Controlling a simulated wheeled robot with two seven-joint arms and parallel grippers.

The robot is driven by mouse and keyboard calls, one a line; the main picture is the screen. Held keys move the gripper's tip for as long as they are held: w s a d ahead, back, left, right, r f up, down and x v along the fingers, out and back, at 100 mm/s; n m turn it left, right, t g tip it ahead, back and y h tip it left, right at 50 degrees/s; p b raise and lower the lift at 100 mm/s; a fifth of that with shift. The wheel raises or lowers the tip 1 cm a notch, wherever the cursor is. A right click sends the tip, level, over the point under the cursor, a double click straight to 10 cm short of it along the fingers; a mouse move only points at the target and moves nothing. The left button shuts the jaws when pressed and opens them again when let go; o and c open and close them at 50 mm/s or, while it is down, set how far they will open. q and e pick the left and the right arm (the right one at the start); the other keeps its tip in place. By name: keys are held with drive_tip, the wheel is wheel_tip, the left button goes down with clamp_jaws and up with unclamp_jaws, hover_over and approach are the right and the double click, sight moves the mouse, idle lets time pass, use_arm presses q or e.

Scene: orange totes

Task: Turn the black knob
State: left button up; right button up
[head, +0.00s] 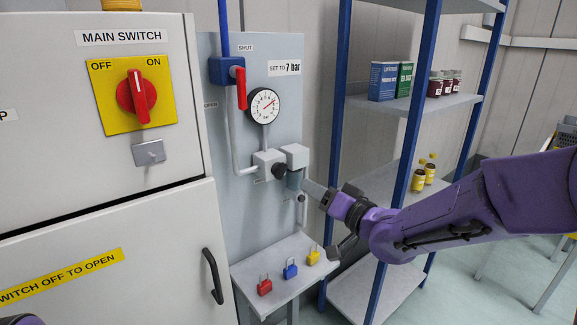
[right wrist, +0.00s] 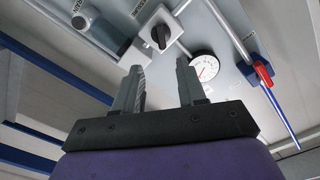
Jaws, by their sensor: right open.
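The black knob (head: 279,170) is on a light grey block below the gauge, on the grey wall panel. It also shows in the right wrist view (right wrist: 161,37), beyond the fingertips and roughly in line with the gap between them. My right gripper (head: 308,186) is just right of the knob in the head view. In the right wrist view its two fingers (right wrist: 158,68) are apart with nothing between them. The knob looks clear of both fingers. My left gripper is not in view; only a dark sliver shows at the bottom left corner.
A round gauge (head: 264,105) sits above the knob, under a "SET TO 7 bar" label. A red lever (head: 241,88) hangs at the upper left. A small shelf (head: 270,262) below holds three padlocks. A blue-posted rack (head: 408,105) stands to the right.

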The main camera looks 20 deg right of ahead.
sight(284, 171)
drive_tip(key=p+x, duration=0.2)
drive_tip(key=x, duration=0.8)
drive_tip(key=shift+w+a, duration=0.2)
drive_tip(key=shift+w, duration=0.1)
clamp_jaws()
